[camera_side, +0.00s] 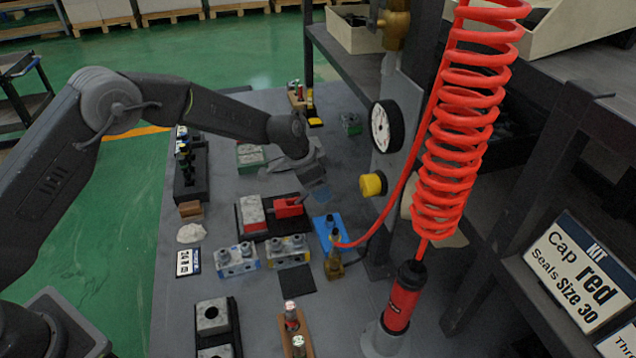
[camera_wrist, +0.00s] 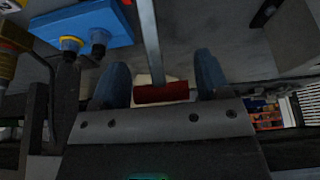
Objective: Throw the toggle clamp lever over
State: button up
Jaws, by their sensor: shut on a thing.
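The clamp lever shows in the wrist view as a grey bar (camera_wrist: 149,40) ending in a red handle (camera_wrist: 160,93). My gripper (camera_wrist: 162,88) has its blue fingers on either side of that handle and is shut on it. In the side view my gripper (camera_side: 319,192) is low over the bench, just right of a red block (camera_side: 288,207) on a black base beside a grey-white block (camera_side: 251,211). The lever is mostly hidden there, and I cannot tell its angle or make out the clamp body clearly.
A blue plate (camera_side: 322,222) with dark pegs stands close in front of my gripper. Metal valve blocks (camera_side: 237,259) lie nearer. A gauge (camera_side: 386,126), yellow knob (camera_side: 372,185) and hanging red coiled hose (camera_side: 455,130) are to the right. Bare grey bench (camera_side: 240,185) lies left of the gripper.

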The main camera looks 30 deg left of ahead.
jog(key=shift+s+r+h, duration=0.15)
jog(key=shift+r+h, duration=0.1)
jog(key=shift+h, duration=0.05)
jog(key=shift+s+a+r+t, duration=0.1)
jog(key=shift+a+r+t, duration=0.1)
jog(key=shift+t, duration=0.3)
jog(key=o, duration=1.1)
jog(key=shift+f, duration=0.1)
jog(key=shift+a, duration=0.1)
jog(key=v, duration=1.4)
jog(key=shift+a+f, duration=0.1)
jog(key=shift+a, duration=0.05)
